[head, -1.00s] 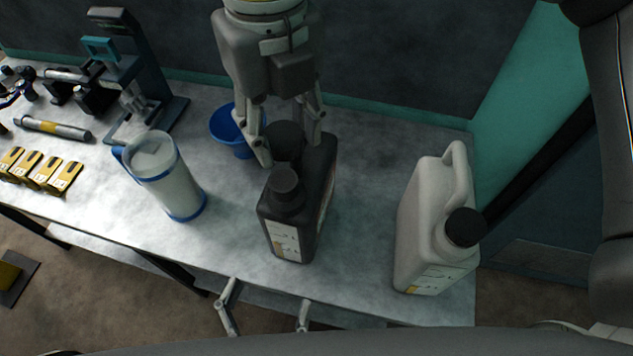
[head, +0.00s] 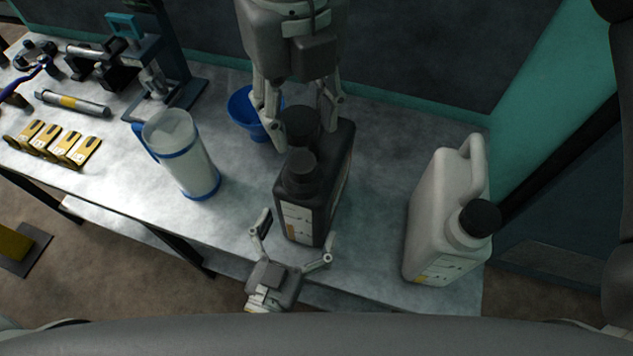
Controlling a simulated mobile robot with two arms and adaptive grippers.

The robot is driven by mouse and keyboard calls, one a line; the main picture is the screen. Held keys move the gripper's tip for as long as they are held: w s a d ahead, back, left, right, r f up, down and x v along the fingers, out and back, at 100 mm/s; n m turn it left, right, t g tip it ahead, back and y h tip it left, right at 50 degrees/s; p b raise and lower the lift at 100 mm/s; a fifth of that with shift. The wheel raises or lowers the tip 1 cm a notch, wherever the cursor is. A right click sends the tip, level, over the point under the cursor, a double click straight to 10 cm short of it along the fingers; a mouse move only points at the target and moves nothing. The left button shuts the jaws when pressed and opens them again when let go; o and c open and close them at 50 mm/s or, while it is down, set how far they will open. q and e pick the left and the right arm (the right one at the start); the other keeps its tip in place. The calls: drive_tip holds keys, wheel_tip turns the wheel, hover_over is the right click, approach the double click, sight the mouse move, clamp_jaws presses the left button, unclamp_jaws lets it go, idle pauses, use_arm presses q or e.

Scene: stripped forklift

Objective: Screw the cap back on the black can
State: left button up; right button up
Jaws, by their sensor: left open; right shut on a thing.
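The black can (head: 304,205) stands upright on the bench with its label toward me. Its dark neck (head: 302,165) points up at the near end of its top. My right gripper (head: 303,130) comes down from above, shut on a round black cap (head: 302,124). The cap appears just behind the neck in the head view; the height gap between them is hard to judge. My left gripper (head: 297,236) is open and empty at the near edge of the bench, its fingers spread to either side of the can's lower front. I cannot tell whether they touch it.
A white can with a black cap (head: 440,215) stands to the right. Yellow blocks (head: 62,145) and a stand (head: 150,75) are farther left. Bench (head: 240,190) between jug and can is clear.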

sight(302, 162)
use_arm(q)
drive_tip(key=shift+x, duration=1)
drive_tip(key=shift+c, duration=0.3)
drive_tip(key=c, duration=1.3)
use_arm(e)
drive_tip(key=shift+f, duration=2.5)
drive_tip(key=shift+f, duration=0.85)
drive_tip(key=shift+f, duration=0.65)
